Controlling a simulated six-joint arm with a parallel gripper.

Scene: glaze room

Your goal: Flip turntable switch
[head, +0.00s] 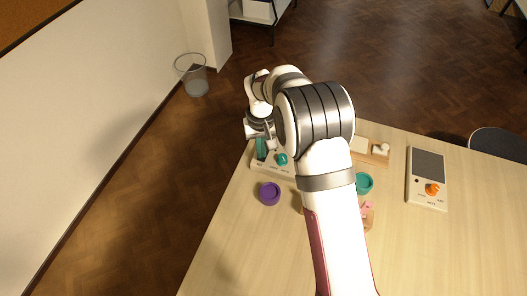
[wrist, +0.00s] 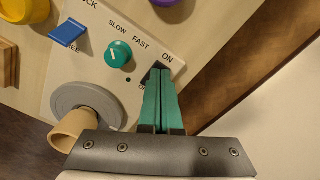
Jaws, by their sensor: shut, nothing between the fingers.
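The pale control panel (wrist: 95,75) fills the left of the wrist view. It has a teal knob (wrist: 118,54) marked SLOW and FAST, a blue lever (wrist: 68,32), and ON printed near its right edge. A grey disc (wrist: 75,98) is at its lower end. My gripper (wrist: 160,72) is shut and empty, its teal fingers reaching the panel just below the ON label. The fingers cover that spot, so the switch and its position are hidden; I cannot tell whether they touch it. In the head view the panel (head: 258,166) is at the table's far left corner, partly behind my arm.
A purple cup (head: 269,193) stands in front of the panel. A teal cup (head: 363,184) is right of my arm. A device with an orange knob (head: 432,188) lies further right. A tan cylinder (wrist: 72,128) is beside the grey disc. The table's front left is clear.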

